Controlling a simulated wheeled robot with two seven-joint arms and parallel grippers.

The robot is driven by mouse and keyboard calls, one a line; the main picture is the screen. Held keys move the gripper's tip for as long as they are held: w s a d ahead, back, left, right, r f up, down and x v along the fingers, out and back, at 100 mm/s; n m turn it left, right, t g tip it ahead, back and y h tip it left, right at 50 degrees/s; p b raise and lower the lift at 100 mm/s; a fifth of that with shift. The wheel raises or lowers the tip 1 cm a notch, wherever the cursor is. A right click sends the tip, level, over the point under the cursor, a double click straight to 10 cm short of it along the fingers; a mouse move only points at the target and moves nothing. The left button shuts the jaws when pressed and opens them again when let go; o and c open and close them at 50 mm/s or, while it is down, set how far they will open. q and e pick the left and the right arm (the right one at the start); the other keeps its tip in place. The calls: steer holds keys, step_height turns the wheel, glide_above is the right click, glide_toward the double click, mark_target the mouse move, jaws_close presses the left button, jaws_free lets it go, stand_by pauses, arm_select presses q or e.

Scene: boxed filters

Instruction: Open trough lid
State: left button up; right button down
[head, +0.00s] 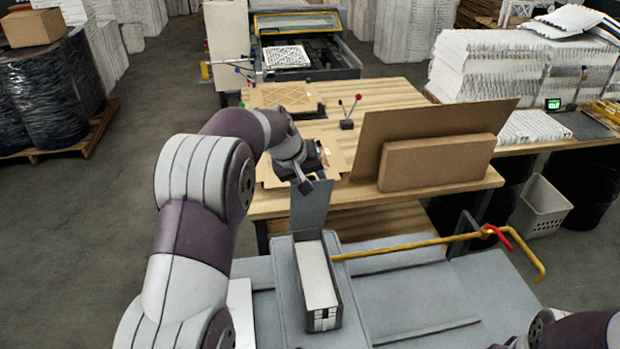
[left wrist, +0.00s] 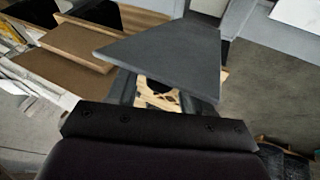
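The grey trough (head: 297,285) is a long narrow box in the lower middle of the head view, with a white block (head: 317,272) inside. Its flat grey lid (head: 310,208) stands up steeply at the far end. The lid also shows as a dark grey panel in the left wrist view (left wrist: 170,55). My left gripper (head: 306,184) is at the lid's upper edge. In the left wrist view its two fingers (left wrist: 162,97) are apart, with a gap between them, and the lid hides their ends. Contact with the lid is unclear. My right gripper is out of view; only part of that arm shows.
A wooden table (head: 400,95) stands beyond the trough, with a brown cardboard box (head: 437,163) and a leaning brown board (head: 378,125) on it. A yellow bar (head: 400,246) with a red handle (head: 497,236) runs right from the trough.

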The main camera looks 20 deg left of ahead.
arm_select(q)
steer(key=shift+w, duration=0.1)
steer(key=shift+a+r+b, duration=0.1)
steer(key=shift+r+b, duration=0.1)
steer(key=shift+b, duration=0.1)
steer(key=b+v, duration=0.2)
steer(key=v, duration=0.4)
steer(key=shift+s+f+b, duration=0.1)
steer(key=shift+s+b, duration=0.15)
steer(key=shift+b, duration=0.15)
steer(key=d+p+v, duration=0.1)
steer(key=p+v, duration=0.2)
steer(key=v, duration=0.3)
steer(key=shift+a+p, duration=0.4)
steer(key=shift+a, duration=0.1)
